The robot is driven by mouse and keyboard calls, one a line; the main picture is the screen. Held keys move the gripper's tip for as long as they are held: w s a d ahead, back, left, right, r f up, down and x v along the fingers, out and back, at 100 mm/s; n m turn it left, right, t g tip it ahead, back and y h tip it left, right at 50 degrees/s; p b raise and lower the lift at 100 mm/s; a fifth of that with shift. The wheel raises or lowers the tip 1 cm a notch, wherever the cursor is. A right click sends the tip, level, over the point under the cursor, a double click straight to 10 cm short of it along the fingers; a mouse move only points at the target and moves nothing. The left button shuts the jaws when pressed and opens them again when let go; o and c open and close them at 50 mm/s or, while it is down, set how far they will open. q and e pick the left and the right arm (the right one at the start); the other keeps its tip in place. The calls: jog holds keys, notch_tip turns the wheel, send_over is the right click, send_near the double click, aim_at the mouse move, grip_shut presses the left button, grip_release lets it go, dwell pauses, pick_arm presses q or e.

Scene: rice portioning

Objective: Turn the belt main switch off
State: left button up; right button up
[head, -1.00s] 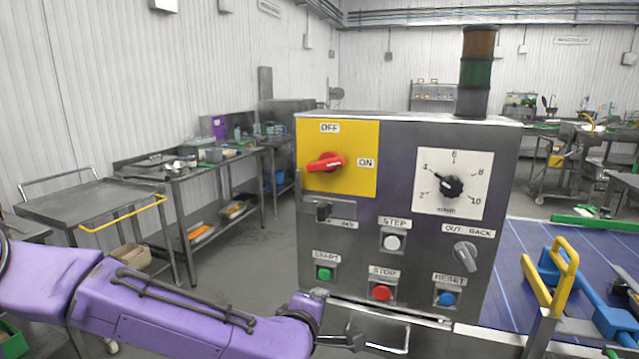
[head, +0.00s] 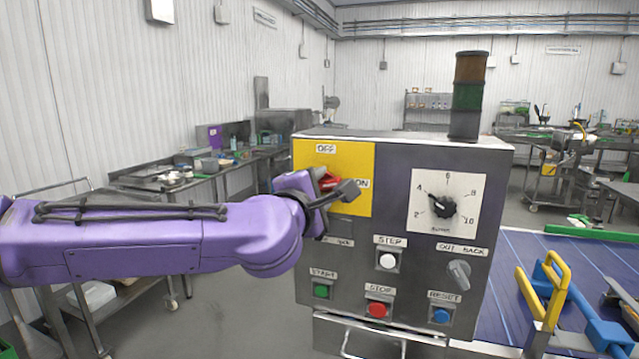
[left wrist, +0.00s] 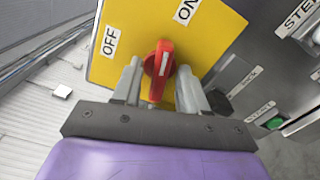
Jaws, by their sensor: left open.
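The belt main switch is a red rotary handle (head: 328,179) on a yellow plate (head: 345,157) at the upper left of the grey control box. The OFF label is above it and the ON label to its right. In the left wrist view the red handle (left wrist: 160,66) lies along its white line, toward the ON side. My left gripper (head: 336,188) is open in front of the plate and partly hides the handle. In the left wrist view its two fingers (left wrist: 159,84) stand on either side of the handle, with no clear grip on it. My right gripper is out of view.
The control box also carries a dial (head: 446,207), a grey selector (head: 458,273), and green, red (head: 377,310), white and blue buttons. A signal tower (head: 467,97) stands on top. A blue belt (head: 510,290) lies at right, and workbenches stand behind at left.

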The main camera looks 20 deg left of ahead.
pick_arm(q)
jog(key=shift+w, duration=0.1)
grip_shut()
jog(key=shift+f+n+b, duration=0.2)
jog(key=shift+n+b, duration=0.9)
jog(key=n+b, duration=0.4)
jog(key=shift+f, duration=0.1)
jog(key=n+b, duration=0.5)
jog(key=n, duration=0.1)
jog(key=shift+b, duration=0.3)
jog(key=shift+r+n+b, duration=0.2)
jog(key=shift+n+b, duration=0.7)
jog(key=shift+n, duration=0.3)
jog(key=shift+r, duration=0.1)
